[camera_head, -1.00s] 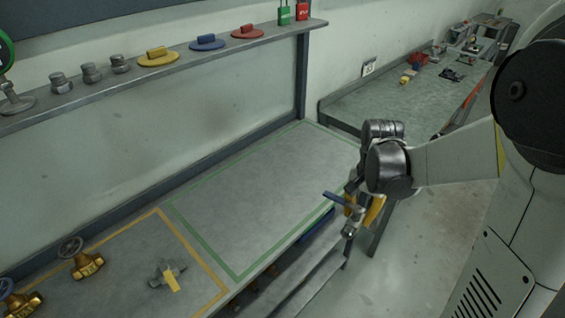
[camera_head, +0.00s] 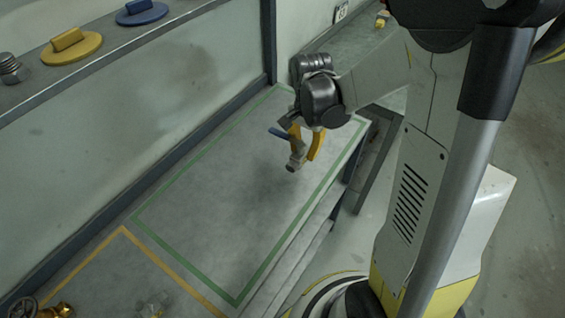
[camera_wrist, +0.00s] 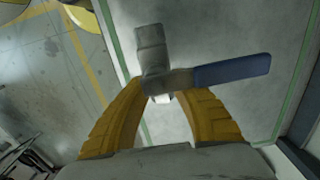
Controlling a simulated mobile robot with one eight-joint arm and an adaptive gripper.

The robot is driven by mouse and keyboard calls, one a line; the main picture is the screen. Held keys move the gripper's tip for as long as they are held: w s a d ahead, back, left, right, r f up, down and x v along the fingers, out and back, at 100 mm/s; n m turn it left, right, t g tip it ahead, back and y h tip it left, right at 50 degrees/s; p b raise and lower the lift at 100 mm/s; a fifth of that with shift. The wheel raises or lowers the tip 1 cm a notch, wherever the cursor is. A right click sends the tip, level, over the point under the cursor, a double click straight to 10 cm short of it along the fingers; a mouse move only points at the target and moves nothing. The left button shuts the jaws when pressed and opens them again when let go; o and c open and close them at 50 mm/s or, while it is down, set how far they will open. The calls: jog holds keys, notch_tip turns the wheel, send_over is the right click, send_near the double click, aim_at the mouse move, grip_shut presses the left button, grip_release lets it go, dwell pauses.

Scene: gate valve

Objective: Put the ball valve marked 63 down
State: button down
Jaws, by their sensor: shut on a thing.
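My gripper (camera_head: 303,140) is shut on a grey metal ball valve (camera_head: 297,158) with a blue lever handle. It holds the valve above the far right part of the bench area outlined in green (camera_head: 160,238). In the wrist view, the valve (camera_wrist: 152,55) sits between the two yellow fingers (camera_wrist: 160,112), and its blue lever points right. A faint shadow lies on the bench below the valve, so the valve appears apart from the surface.
The green-outlined area is otherwise bare. A yellow-outlined area (camera_head: 100,245) at lower left holds a brass valve (camera_head: 55,310) and a grey fitting (camera_head: 153,303). A wall shelf above carries a yellow disc (camera_head: 72,47) and a blue disc (camera_head: 142,12). Another bench stands behind.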

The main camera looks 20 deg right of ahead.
jog(key=w+a+f, duration=0.1)
jog(key=a+f, duration=0.1)
jog(key=w+a+f, duration=0.1)
jog(key=a, duration=0.1)
jog(key=shift+w+b, duration=0.3)
jog(key=shift+b, duration=0.1)
jog(key=shift+a+f+b, duration=0.1)
jog(key=shift+f+b, duration=0.6)
jog(key=shift+f, duration=1.3)
jog(key=shift+f, duration=0.1)
jog(key=c, duration=1.2)
grip_release()
